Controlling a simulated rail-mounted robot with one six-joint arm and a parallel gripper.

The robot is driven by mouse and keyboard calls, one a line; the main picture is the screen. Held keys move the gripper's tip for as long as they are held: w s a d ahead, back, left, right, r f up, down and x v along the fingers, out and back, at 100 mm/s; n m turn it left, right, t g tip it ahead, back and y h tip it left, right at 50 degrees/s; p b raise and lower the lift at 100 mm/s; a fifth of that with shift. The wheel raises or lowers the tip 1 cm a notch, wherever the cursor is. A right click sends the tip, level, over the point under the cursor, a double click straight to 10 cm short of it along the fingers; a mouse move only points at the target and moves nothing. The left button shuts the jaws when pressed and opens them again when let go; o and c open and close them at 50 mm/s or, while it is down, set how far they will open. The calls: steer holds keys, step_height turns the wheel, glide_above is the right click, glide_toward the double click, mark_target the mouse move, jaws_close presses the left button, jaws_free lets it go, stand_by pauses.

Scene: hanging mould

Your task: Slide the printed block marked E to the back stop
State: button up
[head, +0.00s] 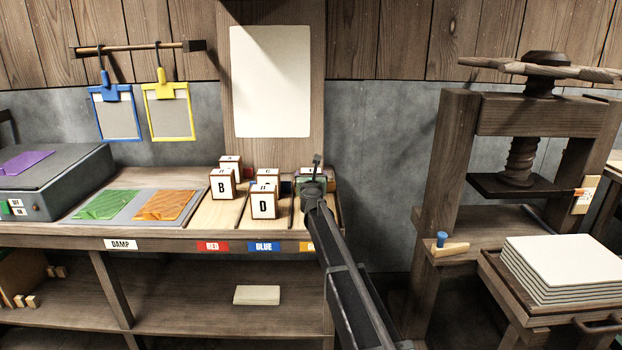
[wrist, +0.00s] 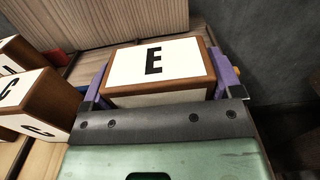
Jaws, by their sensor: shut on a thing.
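The block marked E (wrist: 155,60) is a white block with brown edges and a black letter on its top face. In the wrist view it sits between the two purple fingers of my gripper (wrist: 162,80), which is shut on it. In the head view my gripper (head: 314,180) is over the right lane of the sorting shelf, and my arm hides most of the block there. A wooden board (wrist: 120,25) rises beyond the block in the wrist view. I cannot tell how wide the gap between block and back stop is.
Block B (head: 222,186) stands in the red lane and block D (head: 264,203) in the blue lane, each with another block behind it. In the wrist view block C (wrist: 35,105) stands close left of my gripper. A wooden press (head: 518,150) stands at the right.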

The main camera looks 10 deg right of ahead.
steer(key=shift+s+d, duration=0.15)
steer(key=shift+d, duration=0.55)
steer(key=o, duration=0.8)
steer(key=s, duration=0.3)
steer(key=s+a, duration=0.1)
steer(key=s, duration=0.6)
steer(key=shift+s+a, duration=0.35)
steer(key=shift+r, duration=0.1)
